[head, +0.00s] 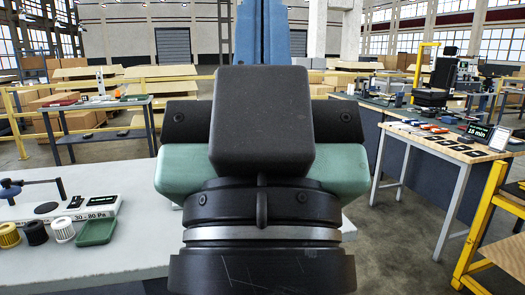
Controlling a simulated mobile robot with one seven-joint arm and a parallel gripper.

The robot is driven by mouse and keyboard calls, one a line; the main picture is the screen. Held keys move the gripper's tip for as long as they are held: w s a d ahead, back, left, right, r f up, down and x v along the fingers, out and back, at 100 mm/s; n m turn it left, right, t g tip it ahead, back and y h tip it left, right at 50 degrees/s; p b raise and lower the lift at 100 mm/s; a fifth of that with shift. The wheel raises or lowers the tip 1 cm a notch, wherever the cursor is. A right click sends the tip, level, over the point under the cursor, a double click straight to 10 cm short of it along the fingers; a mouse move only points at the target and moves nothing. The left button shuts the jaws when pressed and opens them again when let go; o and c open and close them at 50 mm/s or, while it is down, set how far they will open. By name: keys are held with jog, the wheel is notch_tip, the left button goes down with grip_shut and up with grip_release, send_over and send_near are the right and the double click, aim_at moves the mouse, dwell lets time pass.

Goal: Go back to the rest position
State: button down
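My gripper (262,125) fills the middle of the head view, seen from its wrist side. Its dark grey housing, black side parts and pale green parts show above the black and silver wrist. Its fingertips are hidden behind the housing, so I cannot tell whether it is open or shut, or whether it holds anything. A blue upright shape (263,35) shows directly above the housing; I cannot tell whether it belongs to the gripper or stands behind it.
A light table (125,262) in front carries a scale-like device (92,208), several spools and a green tray (97,231) at left. A wooden-topped workbench (440,142) stands at right, near a yellow frame (482,225). Open floor (400,215) shows between them.

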notch_tip(320, 180, up, 17)
jog(key=p, duration=1.4)
jog(key=shift+f, duration=0.2)
